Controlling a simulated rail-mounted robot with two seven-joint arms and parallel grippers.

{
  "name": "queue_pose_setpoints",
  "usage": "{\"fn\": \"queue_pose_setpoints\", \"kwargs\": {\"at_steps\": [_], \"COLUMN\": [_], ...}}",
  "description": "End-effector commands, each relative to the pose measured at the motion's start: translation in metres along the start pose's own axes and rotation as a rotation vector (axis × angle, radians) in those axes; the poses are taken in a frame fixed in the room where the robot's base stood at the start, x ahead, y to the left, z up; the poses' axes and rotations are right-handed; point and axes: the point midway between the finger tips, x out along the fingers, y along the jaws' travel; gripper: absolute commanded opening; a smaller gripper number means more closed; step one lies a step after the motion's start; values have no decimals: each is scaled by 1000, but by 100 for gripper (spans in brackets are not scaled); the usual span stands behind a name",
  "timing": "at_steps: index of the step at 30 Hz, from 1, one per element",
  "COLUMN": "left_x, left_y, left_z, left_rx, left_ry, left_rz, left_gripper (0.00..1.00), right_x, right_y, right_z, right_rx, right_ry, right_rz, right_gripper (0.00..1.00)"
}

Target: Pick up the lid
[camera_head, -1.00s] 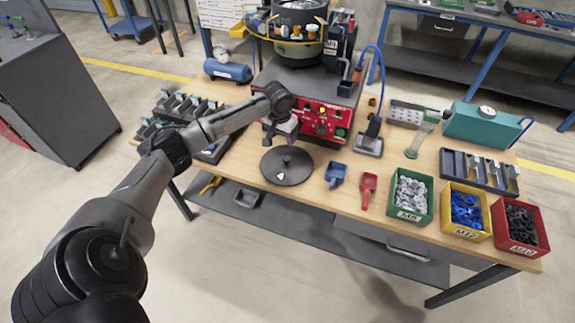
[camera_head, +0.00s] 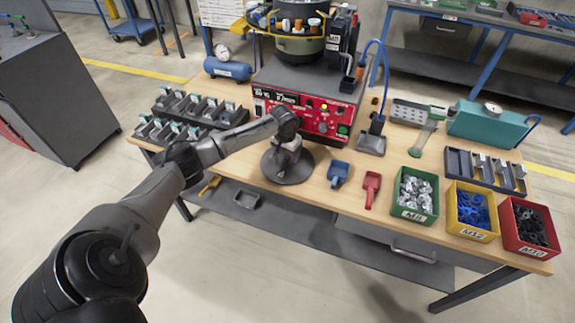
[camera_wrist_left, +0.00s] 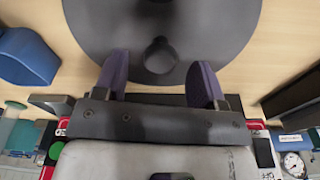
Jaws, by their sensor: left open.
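The lid (camera_head: 300,174) is a dark grey round disc lying flat on the wooden table, in front of the red control panel. In the left wrist view the lid (camera_wrist_left: 220,32) fills the top, with its round knob (camera_wrist_left: 158,57) near the middle. My left gripper (camera_head: 285,159) is over the lid and hides part of it. In the wrist view my left gripper (camera_wrist_left: 160,72) is open, its two purple-grey fingers apart on either side of the knob's line. Nothing is between the fingers. Whether the fingers touch the lid cannot be told. My right gripper is not in view.
The bowl feeder (camera_head: 299,40) on its red-fronted base (camera_head: 310,115) stands just behind the lid. A blue scoop (camera_head: 338,172) and a red scoop (camera_head: 371,187) lie to the right, then green (camera_head: 414,213), yellow (camera_head: 472,233) and red (camera_head: 527,248) bins. Black fixtures (camera_head: 190,112) are at left.

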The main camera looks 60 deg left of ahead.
Motion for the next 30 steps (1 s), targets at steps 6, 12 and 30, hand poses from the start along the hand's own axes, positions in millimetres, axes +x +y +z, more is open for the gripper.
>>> {"fn": "queue_pose_setpoints", "kwargs": {"at_steps": [6,12,30], "left_x": [18,18,18], "left_y": [-1,0,-1], "left_z": [0,0,0], "left_rx": [0,0,0], "left_ry": [0,0,0], "left_rz": [-1,-1,-1], "left_gripper": [64,60,3], "right_x": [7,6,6], "right_y": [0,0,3], "right_z": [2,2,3], "right_rx": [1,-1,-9], "right_ry": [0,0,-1], "right_rz": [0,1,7], "right_gripper": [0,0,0]}}
